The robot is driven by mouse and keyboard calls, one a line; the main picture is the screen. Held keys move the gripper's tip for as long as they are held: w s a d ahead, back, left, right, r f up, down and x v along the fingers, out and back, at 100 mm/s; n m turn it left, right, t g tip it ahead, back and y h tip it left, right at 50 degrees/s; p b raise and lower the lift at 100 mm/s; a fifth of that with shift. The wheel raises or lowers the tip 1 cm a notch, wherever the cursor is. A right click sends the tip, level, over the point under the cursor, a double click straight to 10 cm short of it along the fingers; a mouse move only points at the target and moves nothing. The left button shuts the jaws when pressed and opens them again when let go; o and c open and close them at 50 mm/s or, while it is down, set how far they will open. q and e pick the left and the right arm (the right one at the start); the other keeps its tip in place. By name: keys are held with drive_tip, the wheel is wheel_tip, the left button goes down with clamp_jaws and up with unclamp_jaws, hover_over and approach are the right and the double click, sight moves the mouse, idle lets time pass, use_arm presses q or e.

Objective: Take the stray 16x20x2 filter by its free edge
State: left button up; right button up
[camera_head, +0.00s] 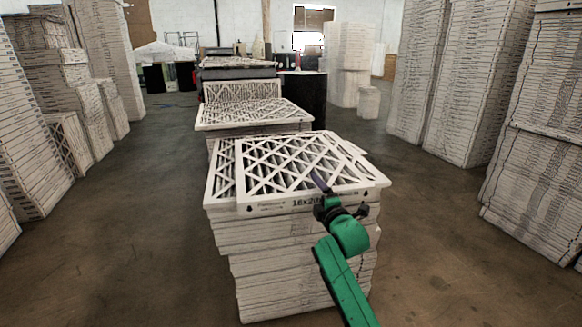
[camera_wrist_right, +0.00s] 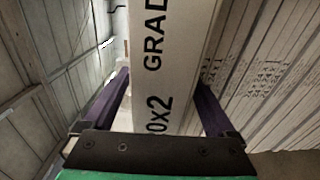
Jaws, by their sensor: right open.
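The stray 16x20x2 filter (camera_head: 280,168) lies on top of the near stack, a white cardboard frame with a diagonal lattice over pleats. It sits turned a little against the filters under it, and its printed edge faces me. My right gripper (camera_head: 322,184) is at the right part of that front edge. In the right wrist view the filter's printed edge (camera_wrist_right: 170,60) runs between the two dark purple fingers of my right gripper (camera_wrist_right: 165,95), which are spread, with a visible gap at the left finger. Contact at the right finger is unclear. My left gripper is out of view.
The near stack (camera_head: 300,262) of filters stands on the concrete floor. A second stack (camera_head: 250,116) stands behind it. Tall stacks line the left (camera_head: 30,130) and right (camera_head: 540,130). A black drum (camera_head: 305,97) stands farther back. Floor is clear on both sides.

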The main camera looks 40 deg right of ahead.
clamp_jaws()
drive_tip(key=shift+r, duration=0.15)
